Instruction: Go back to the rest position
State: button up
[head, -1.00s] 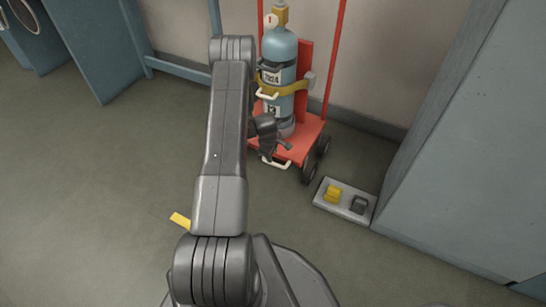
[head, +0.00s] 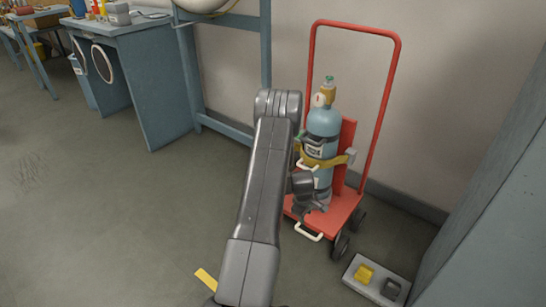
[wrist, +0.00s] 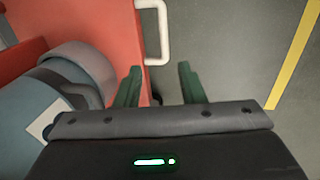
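My gripper (wrist: 160,86) shows in the wrist view with its two green fingers apart and nothing held between them. In the head view my gripper (head: 311,208) is small and dark, partly behind my arm, low in front of the gas cylinder and the red cart. The blue gas cylinder (head: 323,122) stands upright on the red cart (head: 347,203), held by a yellow strap (head: 336,160). In the wrist view the red cart (wrist: 105,30) and the blue cylinder (wrist: 25,115) lie left of the fingers. A pale handle (wrist: 163,35) is just beyond them.
A light plate (head: 376,281) with a yellow block (head: 364,274) and a dark block (head: 391,288) lies on the floor right of the cart. A grey cabinet (head: 490,230) stands at right. A workbench (head: 140,75) stands at back left. The left floor is clear.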

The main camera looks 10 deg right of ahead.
aim_at(305, 233)
jog(key=f+b, duration=0.1)
jog(key=f, duration=0.3)
jog(key=w+d+f+b, duration=0.1)
jog(key=f, duration=0.3)
jog(key=f+b, duration=0.2)
jog(key=f, duration=0.3)
jog(key=shift+w+d, duration=0.25)
jog(key=shift+d, duration=0.1)
jog(key=shift+s, duration=0.1)
jog(key=shift+a, duration=0.15)
